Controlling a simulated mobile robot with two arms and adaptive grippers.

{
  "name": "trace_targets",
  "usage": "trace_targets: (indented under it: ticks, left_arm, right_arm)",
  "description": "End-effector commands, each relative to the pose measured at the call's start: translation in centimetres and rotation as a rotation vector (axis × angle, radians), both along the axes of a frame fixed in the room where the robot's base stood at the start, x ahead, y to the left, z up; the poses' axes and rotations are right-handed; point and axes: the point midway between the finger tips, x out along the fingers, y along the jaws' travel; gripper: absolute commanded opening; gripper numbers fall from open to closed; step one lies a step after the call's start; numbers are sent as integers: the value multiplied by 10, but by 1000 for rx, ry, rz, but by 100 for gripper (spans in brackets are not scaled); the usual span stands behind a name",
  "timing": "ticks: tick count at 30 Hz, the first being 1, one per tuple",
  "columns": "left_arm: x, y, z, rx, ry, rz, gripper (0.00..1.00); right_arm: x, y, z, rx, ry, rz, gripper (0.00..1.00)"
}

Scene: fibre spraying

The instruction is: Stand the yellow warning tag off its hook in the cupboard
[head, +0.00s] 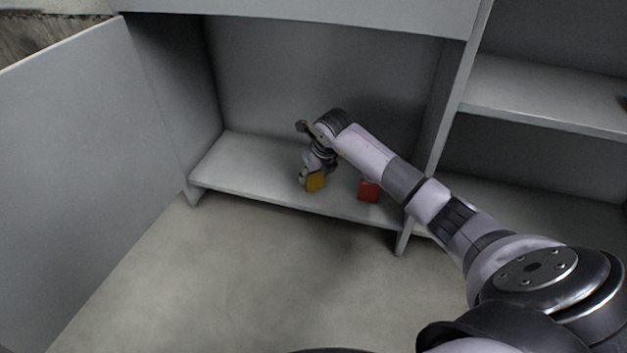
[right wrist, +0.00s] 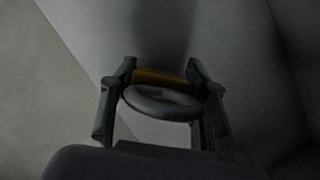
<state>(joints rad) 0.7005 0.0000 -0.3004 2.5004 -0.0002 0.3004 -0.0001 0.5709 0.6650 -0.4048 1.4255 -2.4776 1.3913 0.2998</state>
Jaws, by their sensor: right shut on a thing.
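The yellow warning tag (head: 316,182) is at the cupboard's bottom shelf, near its front edge, under my right gripper (head: 311,174). In the right wrist view my right gripper (right wrist: 162,95) is shut on the tag, with one finger at each side. There the tag shows as a yellow-orange strip (right wrist: 158,76) behind a dark grey ring or loop (right wrist: 160,103). I cannot tell whether the tag's lower edge touches the shelf. No hook shows in either view. My left gripper is not in view.
A red block (head: 369,190) sits on the bottom shelf (head: 245,160), right of the tag. The cupboard's upright divider (head: 445,130) stands to the right, with more shelves (head: 540,100) beyond. A grey door or panel (head: 85,170) is at left. The shelf left of the tag is clear.

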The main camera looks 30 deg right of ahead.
Motion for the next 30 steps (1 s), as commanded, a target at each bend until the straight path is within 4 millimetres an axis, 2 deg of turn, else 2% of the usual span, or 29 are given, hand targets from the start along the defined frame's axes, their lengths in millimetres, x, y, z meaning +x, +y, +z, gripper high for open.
trace_targets:
  ticks: [1, 11, 12, 20, 30]
  left_arm:
    - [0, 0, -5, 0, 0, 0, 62]
    - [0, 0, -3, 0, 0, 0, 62]
    - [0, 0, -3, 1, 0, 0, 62]
    - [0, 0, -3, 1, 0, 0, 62]
    - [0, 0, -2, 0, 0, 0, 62]
  right_arm:
    - [1, 0, -5, 0, -2, -1, 13]
    - [0, 0, -5, 0, -1, 0, 13]
    - [0, 0, -5, 0, -1, 0, 44]
    - [0, 0, -5, 0, -1, 0, 62]
    - [0, 0, -3, 0, -1, 0, 63]
